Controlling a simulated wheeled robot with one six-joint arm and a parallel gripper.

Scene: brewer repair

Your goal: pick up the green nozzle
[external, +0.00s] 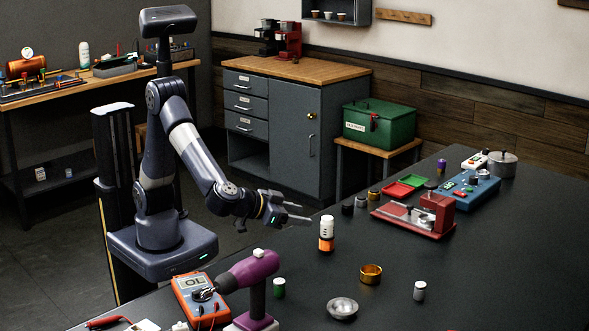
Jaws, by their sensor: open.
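A small dark green cylinder with a pale top (279,288) stands upright on the dark table, just right of the purple machine. It looks like the green nozzle, but it is too small in the picture to be sure. My gripper (303,213) is open and empty. It is above the table's far left edge, well behind the green cylinder and apart from it, with its fingers pointing right.
A purple machine (250,272) and an orange multimeter (201,302) stand left of the green cylinder. An orange-and-white bottle (326,233) stands near my gripper. A brass ring (371,274), metal bowl (342,308) and grey cylinder (419,291) are to the right.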

